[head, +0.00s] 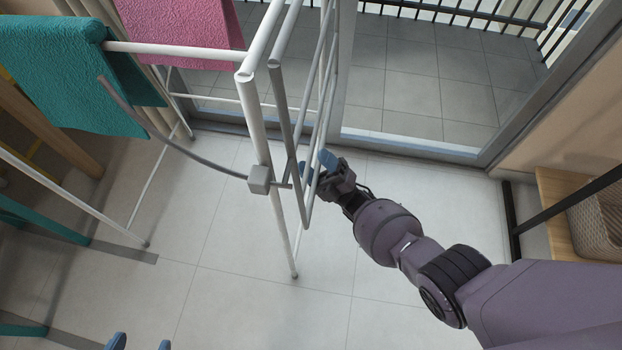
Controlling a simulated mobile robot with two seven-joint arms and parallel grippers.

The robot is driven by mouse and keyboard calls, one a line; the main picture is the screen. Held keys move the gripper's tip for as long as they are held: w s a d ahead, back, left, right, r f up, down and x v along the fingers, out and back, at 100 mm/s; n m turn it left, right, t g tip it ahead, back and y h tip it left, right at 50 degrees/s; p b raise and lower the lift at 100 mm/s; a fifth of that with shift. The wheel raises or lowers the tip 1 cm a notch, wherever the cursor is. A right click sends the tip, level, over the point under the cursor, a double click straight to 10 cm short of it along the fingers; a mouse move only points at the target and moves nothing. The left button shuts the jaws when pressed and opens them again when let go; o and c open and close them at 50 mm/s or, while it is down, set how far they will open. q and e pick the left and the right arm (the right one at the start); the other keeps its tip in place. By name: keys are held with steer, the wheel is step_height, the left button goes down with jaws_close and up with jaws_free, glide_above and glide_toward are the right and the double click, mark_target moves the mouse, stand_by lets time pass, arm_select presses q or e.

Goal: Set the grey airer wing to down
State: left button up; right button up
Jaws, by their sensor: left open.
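The airer (253,115) is a white tube frame standing on the tiled floor. Its grey wing (289,130), a frame of thin grey bars, hangs steeply along the airer's right side, its lower end beside the leg. A grey block (259,180) with a curved grey bar sits on the leg. My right gripper (318,167), on the arm from the lower right, is at the wing's bars, with blue fingertips close to them; its grip is partly hidden. My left gripper (141,342) shows only as two separated blue fingertips at the bottom edge, open and away from the airer.
A teal towel (65,75) and a pink towel (183,28) hang on the airer. A glass door (410,85) opens onto a railed balcony behind. A wooden shelf with a basket (597,220) stands at right. The floor (240,285) in front is clear.

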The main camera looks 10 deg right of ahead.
mark_target(315, 172)
steer(key=shift+f+b, duration=0.4)
steer(key=shift+f, duration=0.25)
steer(key=shift+c, duration=0.5)
steer(key=shift+f+b, duration=0.65)
steer(key=shift+f, duration=0.3)
steer(key=shift+s+a+f+b, duration=0.1)
steer(key=shift+s+f+b, duration=0.05)
steer(key=shift+f+b, duration=1.3)
steer(key=shift+f, duration=0.35)
arm_select(q)
steer(key=shift+s+a+n+t, duration=0.1)
steer(key=shift+a+n+t, duration=0.5)
steer(key=shift+t, duration=0.4)
arm_select(e)
steer(key=shift+w+a+f, duration=0.15)
steer(key=shift+f, duration=0.3)
steer(key=shift+w+a+f, duration=0.15)
steer(key=shift+f, duration=0.3)
arm_select(q)
steer(key=shift+w, duration=0.2)
